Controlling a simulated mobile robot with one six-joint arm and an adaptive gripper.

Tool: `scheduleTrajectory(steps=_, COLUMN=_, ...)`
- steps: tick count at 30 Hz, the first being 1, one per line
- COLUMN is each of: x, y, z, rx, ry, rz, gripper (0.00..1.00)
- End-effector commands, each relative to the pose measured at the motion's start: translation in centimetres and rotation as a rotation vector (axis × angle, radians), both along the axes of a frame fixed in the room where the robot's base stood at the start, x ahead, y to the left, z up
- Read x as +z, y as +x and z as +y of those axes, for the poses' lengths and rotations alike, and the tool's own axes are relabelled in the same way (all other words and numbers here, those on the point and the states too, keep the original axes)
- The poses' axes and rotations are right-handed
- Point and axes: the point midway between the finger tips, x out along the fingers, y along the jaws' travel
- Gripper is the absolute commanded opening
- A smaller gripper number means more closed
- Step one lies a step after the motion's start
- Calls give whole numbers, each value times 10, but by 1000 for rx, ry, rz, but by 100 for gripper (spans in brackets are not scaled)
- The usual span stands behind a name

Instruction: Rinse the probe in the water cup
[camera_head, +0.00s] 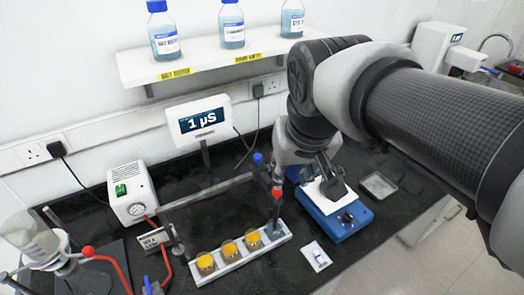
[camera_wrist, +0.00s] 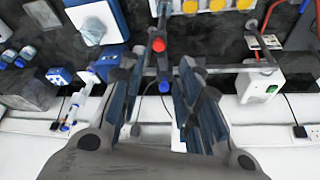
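A dark upright probe with a red cap (camera_head: 276,194) stands at the right end of the white cup rack (camera_head: 228,266). The red cap (camera_wrist: 158,45) also shows in the wrist view, between my fingers. The probe's lower end meets a dark, cup-like shape (camera_head: 275,230); whether this is the water cup, and whether the tip is inside, I cannot tell. Three cups with orange contents (camera_head: 229,247) fill the rack's other places. My gripper (camera_wrist: 158,70) is open, its fingers apart on either side of the probe's line, with no visible grip. In the head view, my gripper (camera_head: 302,187) is partly hidden.
A horizontal rod (camera_head: 205,192) with a blue-knobbed clamp (camera_head: 257,159) reaches close to the probe. A blue stirrer (camera_head: 338,225) stands right of it. The meter screen (camera_head: 202,120) reads 1 µS. A white pump box (camera_head: 132,193) stands left. A bottle shelf (camera_head: 205,63) is behind.

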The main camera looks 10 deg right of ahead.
Motion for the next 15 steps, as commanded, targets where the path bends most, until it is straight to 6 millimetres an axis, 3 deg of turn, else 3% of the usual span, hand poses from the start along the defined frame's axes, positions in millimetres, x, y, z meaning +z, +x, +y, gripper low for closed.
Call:
scheduleTrajectory(steps=3, x=6, y=22, z=2, rx=-9, ry=-1, rz=3, gripper=42)
scheduleTrajectory(steps=7, x=0, y=30, z=2, rx=-13, ry=-1, rz=5, gripper=42)
scheduleTrajectory(steps=15, x=-48, y=47, z=0, rx=-14, ry=-1, rz=7, gripper=42)
